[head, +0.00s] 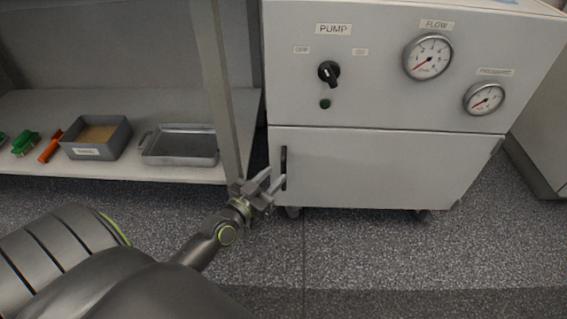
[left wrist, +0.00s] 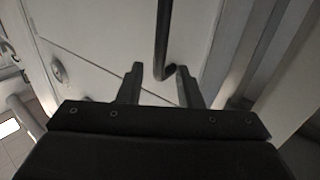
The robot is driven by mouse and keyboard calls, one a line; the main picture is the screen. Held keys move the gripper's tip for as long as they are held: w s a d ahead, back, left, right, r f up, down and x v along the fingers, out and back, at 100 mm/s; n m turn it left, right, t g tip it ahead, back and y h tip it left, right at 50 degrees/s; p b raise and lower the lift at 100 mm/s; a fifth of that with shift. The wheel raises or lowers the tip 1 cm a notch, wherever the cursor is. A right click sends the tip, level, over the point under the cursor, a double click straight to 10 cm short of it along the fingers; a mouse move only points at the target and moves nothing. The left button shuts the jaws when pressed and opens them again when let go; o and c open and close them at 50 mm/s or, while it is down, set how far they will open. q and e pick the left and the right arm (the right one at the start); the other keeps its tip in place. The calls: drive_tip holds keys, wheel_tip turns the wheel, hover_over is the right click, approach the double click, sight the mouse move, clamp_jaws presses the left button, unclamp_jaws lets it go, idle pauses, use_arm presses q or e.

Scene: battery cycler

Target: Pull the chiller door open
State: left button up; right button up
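The chiller door (head: 385,170) is the lower front panel of the white chiller cabinet (head: 375,95), and it looks closed. Its black vertical handle (head: 284,165) is at the door's left edge. My left gripper (head: 271,182) is open at the handle's lower end. In the left wrist view the handle (left wrist: 162,45) comes down between the two spread fingertips (left wrist: 158,72), and neither finger clearly touches it. My right gripper is in neither view.
A grey shelf unit (head: 222,95) stands close to the left of the chiller. Its lower shelf holds an empty metal tray (head: 180,160) and a grey bin (head: 97,152). The speckled floor (head: 380,250) in front of the door is clear.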

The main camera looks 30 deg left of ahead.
sight(282, 168)
use_arm(q)
drive_tip(key=shift+w+d, duration=0.1)
drive_tip(key=shift+w, duration=2.6)
clamp_jaws()
